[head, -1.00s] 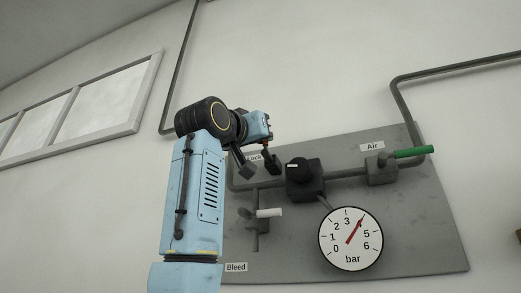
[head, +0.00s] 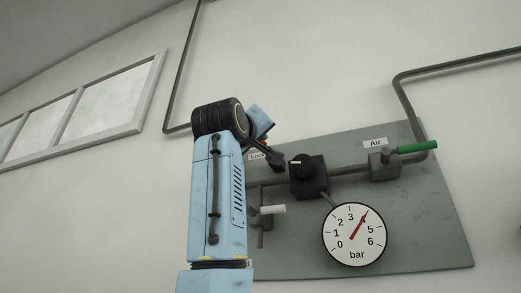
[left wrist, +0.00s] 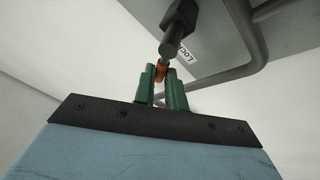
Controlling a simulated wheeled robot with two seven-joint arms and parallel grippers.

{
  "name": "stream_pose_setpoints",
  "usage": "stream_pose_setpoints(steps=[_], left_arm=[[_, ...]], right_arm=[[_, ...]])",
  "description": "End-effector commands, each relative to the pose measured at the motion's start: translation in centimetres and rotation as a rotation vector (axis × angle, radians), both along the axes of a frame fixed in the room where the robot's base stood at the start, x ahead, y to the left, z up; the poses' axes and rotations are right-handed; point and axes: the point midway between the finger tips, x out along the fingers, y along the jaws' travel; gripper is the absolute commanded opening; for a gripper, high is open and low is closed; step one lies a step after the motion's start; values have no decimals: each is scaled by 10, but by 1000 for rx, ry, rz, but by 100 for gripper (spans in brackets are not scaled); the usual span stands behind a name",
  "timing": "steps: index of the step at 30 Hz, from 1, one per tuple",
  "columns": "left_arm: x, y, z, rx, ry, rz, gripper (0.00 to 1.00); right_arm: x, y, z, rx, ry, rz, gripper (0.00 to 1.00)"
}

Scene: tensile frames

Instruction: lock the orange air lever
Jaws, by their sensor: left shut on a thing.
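In the left wrist view, an orange piece (left wrist: 164,71) sits between the green fingertips of my left gripper (left wrist: 164,87), which is shut on it. It lies at the end of a dark round stem (left wrist: 173,42) beside the LOCK label (left wrist: 185,54). In the head view my left gripper (head: 274,161) is at the Lock label (head: 258,156), partly behind its own arm. The lever under the Air label (head: 375,143) has a green handle (head: 418,147), well right of the gripper. My right gripper is not in view.
A grey panel (head: 430,220) carries a black knob (head: 301,165), a white-handled lever (head: 272,209) and a round bar gauge (head: 352,234) reading between 3 and 5. A grey pipe (head: 450,65) runs up right. A window (head: 90,95) is at the left.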

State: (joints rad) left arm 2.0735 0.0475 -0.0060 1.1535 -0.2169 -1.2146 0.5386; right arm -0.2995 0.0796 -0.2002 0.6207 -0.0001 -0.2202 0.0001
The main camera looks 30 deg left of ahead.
Motion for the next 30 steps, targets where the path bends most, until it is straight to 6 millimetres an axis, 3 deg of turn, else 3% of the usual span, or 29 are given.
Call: stream_pose_setpoints(steps=[18, 30], left_arm=[[-3, 10, -15, -558, -135, -1, 0], [-4, 12, -23, -795, -192, 0, 0]], right_arm=[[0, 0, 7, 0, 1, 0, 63], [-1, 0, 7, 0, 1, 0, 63]])
